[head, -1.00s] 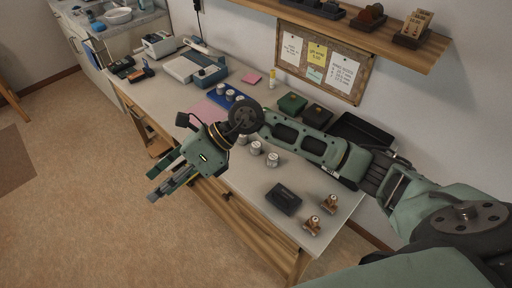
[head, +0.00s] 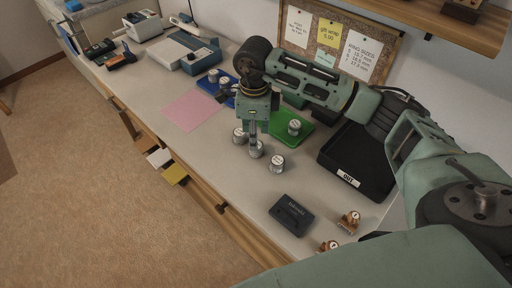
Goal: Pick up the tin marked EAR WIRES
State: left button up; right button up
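Three small white-lidded tins stand in a row on the bench: a left tin (head: 240,136), a middle tin (head: 257,151) and a right tin (head: 277,164). Another tin (head: 294,127) sits on a green mat (head: 284,142), and two more, including one tin (head: 213,76), are on a blue mat (head: 205,86). The lid labels are too small to read, so I cannot tell which is EAR WIRES. My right gripper (head: 253,140) points down at the middle tin, its fingers seen nearly edge-on; their gap and any contact are unclear. My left gripper is out of view.
A black tray (head: 346,180) marked OUT stands right of the green mat. A dark block (head: 291,214) and small brass-coloured pieces (head: 348,222) lie toward the front. A pink sheet (head: 194,109) lies left. Open bench (head: 220,160) surrounds the row of tins.

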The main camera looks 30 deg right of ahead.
aim_at(258, 154)
jog(key=shift+f, duration=0.55)
jog(key=shift+f+p, duration=0.35)
jog(key=f+p, duration=0.1)
jog(key=f, duration=0.3)
jog(key=shift+d+f, duration=0.1)
jog(key=shift+d, duration=0.1)
jog(key=shift+f, duration=0.1)
jog(key=shift+c, duration=0.3)
jog(key=c, duration=0.6)
grip_shut()
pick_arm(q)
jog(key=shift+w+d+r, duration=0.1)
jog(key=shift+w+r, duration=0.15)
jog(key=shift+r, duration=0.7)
